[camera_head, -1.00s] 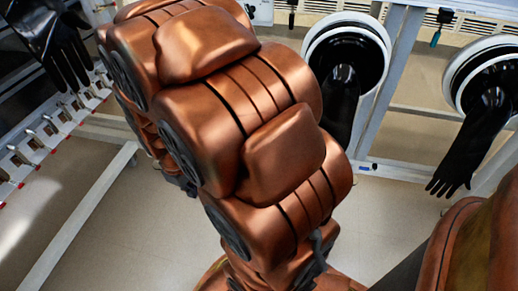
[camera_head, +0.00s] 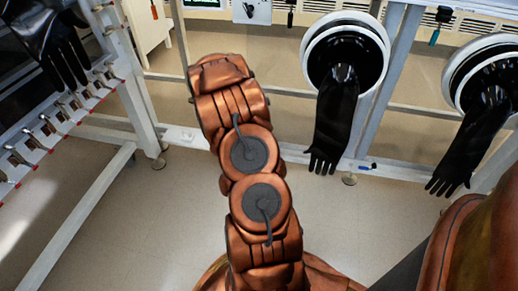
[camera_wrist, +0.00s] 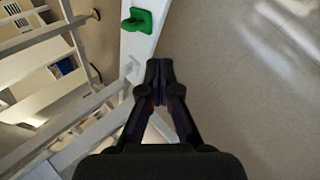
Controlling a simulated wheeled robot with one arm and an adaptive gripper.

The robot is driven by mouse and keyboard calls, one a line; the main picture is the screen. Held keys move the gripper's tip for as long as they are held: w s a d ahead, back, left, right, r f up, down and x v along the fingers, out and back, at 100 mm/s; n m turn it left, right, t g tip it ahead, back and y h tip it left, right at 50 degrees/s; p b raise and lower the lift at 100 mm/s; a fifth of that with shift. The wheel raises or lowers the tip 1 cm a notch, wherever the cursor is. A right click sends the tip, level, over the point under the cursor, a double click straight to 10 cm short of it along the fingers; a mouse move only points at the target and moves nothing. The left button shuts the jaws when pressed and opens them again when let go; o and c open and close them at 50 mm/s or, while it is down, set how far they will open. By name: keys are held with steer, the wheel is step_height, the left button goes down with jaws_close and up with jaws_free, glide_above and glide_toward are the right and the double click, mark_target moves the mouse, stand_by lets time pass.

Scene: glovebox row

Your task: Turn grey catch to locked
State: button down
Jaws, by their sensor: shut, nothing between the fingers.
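My gripper (camera_wrist: 160,78) shows in the wrist view with its dark fingertips together and nothing between them. It points along a white frame bar, and the floor lies to the right. I cannot make out a catch at the fingertips. In the head view a row of metal catches (camera_head: 47,124) with red ends runs along the rail at the left. I cannot tell whether the grey catch is one of them, nor its position. My gripper is not clearly visible in the head view, where my copper arm stands in the middle.
A green fitting (camera_wrist: 138,20) sits on the white bar beyond the fingertips. Black gloves hang from round white ports, one at the centre (camera_head: 337,110) and one at the right (camera_head: 470,145). Another black glove (camera_head: 55,45) hangs at upper left. Open floor (camera_head: 130,225) lies left of my arm.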

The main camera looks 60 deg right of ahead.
steer(key=s+d+f+n+t+h, duration=0.45)
steer(key=s+d+f, duration=0.35)
steer(key=f, duration=0.3)
steer(key=w+d+b, duration=0.4)
steer(key=d+b, duration=0.1)
steer(key=d, duration=0.3)
steer(key=shift+d+f+t+h, duration=0.35)
steer(key=shift+t, duration=0.1)
steer(key=shift+s+d, duration=0.1)
stand_by(0.4)
